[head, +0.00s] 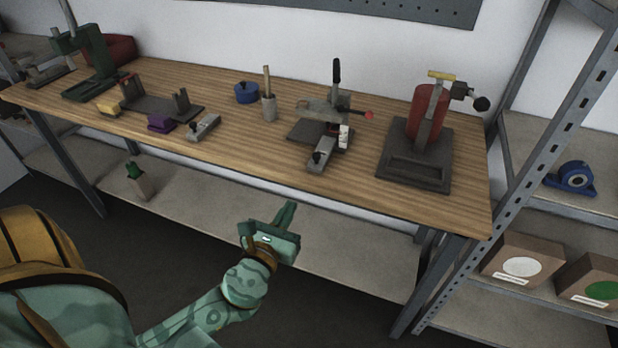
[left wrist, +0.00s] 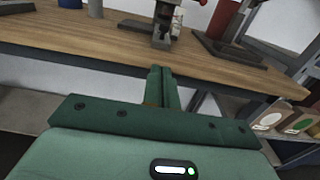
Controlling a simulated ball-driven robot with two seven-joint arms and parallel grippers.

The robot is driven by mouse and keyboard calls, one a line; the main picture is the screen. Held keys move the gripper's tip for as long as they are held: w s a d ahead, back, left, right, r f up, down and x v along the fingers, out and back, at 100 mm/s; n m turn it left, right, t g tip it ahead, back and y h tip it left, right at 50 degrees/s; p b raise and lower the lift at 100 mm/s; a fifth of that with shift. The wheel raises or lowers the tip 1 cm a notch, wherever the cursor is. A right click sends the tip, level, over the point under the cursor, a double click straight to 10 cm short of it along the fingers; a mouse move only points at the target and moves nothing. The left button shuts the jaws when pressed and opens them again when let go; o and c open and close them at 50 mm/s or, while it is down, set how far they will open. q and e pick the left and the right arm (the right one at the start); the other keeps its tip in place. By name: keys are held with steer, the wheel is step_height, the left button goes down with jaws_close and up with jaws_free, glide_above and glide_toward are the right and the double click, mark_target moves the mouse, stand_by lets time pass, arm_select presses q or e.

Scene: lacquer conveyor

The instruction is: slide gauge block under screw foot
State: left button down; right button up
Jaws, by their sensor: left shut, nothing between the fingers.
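A small grey block with a black knob (head: 320,155) lies at the front of a grey fixture (head: 325,110) with a black upright handle and a red-tipped lever. A similar grey block with a black knob (head: 203,127) lies further left. I cannot tell which piece is the gauge block, and no screw foot can be made out. My left gripper (head: 290,208) is shut and empty, in front of the bench and below its top, apart from both blocks. In the left wrist view its fingers (left wrist: 163,88) are together, pointing toward the fixture (left wrist: 165,12). My right gripper is out of view.
The wooden bench (head: 260,150) has a clear front strip. A red cylinder press (head: 427,112) stands right of the fixture, a grey cup (head: 268,106) and blue pot (head: 246,92) left of it. A purple block (head: 162,122) lies further left. Metal shelving (head: 575,110) stands at right.

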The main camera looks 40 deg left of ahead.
mark_target(312, 168)
arm_select(q)
steer(key=x, duration=1.2)
steer(key=shift+b, duration=0.35)
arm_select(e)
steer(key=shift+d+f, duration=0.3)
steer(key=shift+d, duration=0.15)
arm_select(q)
steer(key=x, duration=0.5)
steer(key=shift+s+d, duration=0.1)
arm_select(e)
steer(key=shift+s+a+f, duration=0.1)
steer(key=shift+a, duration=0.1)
arm_select(q)
steer(key=shift+s+f, duration=0.1)
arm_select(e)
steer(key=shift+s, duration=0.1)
